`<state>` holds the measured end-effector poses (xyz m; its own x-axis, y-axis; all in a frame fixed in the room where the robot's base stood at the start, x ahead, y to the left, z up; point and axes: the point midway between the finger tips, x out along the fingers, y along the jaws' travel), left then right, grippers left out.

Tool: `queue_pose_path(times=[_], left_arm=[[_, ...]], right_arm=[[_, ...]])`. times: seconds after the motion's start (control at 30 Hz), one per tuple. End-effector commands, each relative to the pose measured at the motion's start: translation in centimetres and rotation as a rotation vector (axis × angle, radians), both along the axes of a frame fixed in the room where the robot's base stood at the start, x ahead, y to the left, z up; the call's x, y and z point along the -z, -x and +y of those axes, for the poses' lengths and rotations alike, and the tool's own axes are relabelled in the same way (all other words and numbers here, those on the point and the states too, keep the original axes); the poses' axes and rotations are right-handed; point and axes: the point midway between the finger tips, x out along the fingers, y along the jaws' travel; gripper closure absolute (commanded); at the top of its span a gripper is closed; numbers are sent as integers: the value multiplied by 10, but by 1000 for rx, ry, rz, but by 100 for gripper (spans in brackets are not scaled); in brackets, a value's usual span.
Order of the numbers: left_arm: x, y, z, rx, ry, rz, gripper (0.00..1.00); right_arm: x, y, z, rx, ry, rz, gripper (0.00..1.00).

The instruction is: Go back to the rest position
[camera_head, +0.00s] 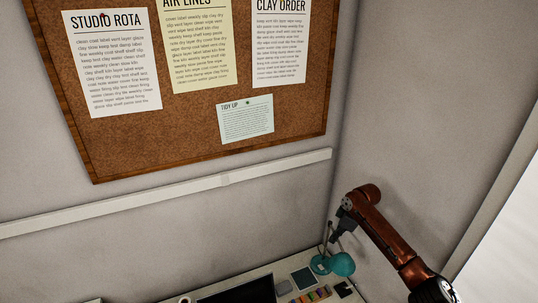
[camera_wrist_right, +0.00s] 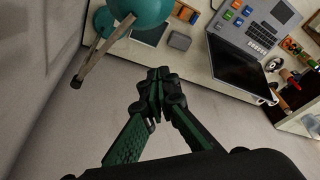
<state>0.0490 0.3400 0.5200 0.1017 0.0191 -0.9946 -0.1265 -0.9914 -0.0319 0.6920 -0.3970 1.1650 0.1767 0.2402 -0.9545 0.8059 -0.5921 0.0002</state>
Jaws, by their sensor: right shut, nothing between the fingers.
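My right arm (camera_head: 395,245) comes in from the lower right in the head view and bends down at its wrist. My right gripper (camera_head: 334,237) is near the wall corner, by the teal lamp. In the right wrist view my right gripper (camera_wrist_right: 158,88) has its dark green fingers together at the tips with nothing between them. It appears apart from the desk things, though its exact height is hard to tell. My left gripper is not in view.
A teal lamp (camera_head: 342,264) stands on the desk close to my right gripper; its head also shows in the wrist view (camera_wrist_right: 152,8). A dark screen (camera_head: 240,291) and small coloured items (camera_head: 310,296) are on the desk. A cork board (camera_head: 190,120) hangs on the wall.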

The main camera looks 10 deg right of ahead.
Motion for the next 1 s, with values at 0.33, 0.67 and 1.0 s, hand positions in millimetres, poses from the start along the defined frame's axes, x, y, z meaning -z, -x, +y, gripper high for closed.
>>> queue_pose_path(times=[0.33,0.67,1.0], left_arm=[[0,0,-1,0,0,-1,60],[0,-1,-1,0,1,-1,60],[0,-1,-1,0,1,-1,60]], right_arm=[[137,91,66,9,30,59,100],[214,232,116,233,-4,30,100],[203,348,93,605,-3,-23,100]])
